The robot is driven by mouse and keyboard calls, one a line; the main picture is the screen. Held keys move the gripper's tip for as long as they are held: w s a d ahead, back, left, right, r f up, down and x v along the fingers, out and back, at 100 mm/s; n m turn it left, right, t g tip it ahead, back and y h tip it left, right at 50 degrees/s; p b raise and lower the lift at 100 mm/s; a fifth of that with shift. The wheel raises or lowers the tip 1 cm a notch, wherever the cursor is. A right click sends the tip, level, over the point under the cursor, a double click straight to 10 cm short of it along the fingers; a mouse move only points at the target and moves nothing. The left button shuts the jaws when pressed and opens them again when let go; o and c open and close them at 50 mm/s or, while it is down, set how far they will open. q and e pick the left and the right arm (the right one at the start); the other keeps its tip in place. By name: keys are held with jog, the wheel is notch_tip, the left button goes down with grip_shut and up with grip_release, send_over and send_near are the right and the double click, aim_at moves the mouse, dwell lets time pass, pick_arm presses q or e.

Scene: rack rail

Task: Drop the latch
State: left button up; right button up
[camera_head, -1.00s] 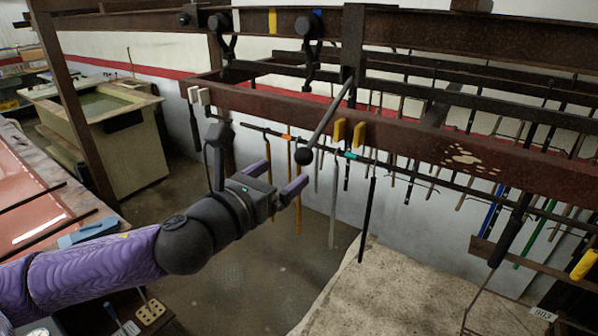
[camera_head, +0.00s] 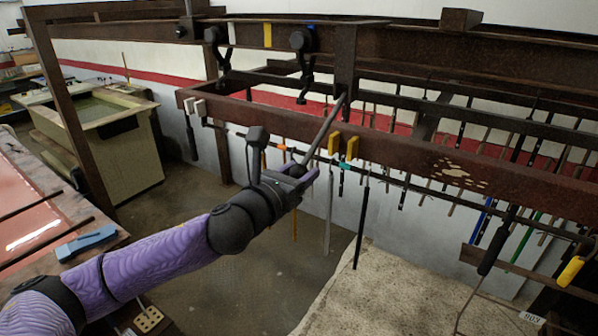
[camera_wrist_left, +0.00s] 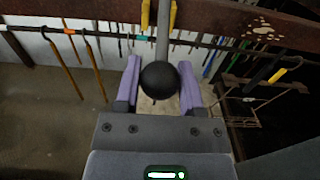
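The latch is a grey lever rod (camera_head: 327,122) that slants down and left from the upright post of the rusty rack, ending in a black ball knob. The knob is hidden by the gripper in the head view. In the left wrist view the black ball knob (camera_wrist_left: 159,80) sits between the two purple fingers, which touch it or nearly so on both sides. My left gripper (camera_head: 303,174) appears shut on the knob and also shows in the left wrist view (camera_wrist_left: 159,88). My right gripper is in neither view.
Yellow tabs (camera_head: 343,146) on the rusty beam (camera_head: 400,158) are close to the lever. Several tools hang from a thin rail just below. A pale slab (camera_head: 375,290) lies below right, and a tub (camera_head: 105,110) stands at the left. Open floor lies under the arm.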

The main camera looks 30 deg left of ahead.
pick_arm(q)
jog(key=c, duration=0.3)
jog(key=shift+c, duration=0.3)
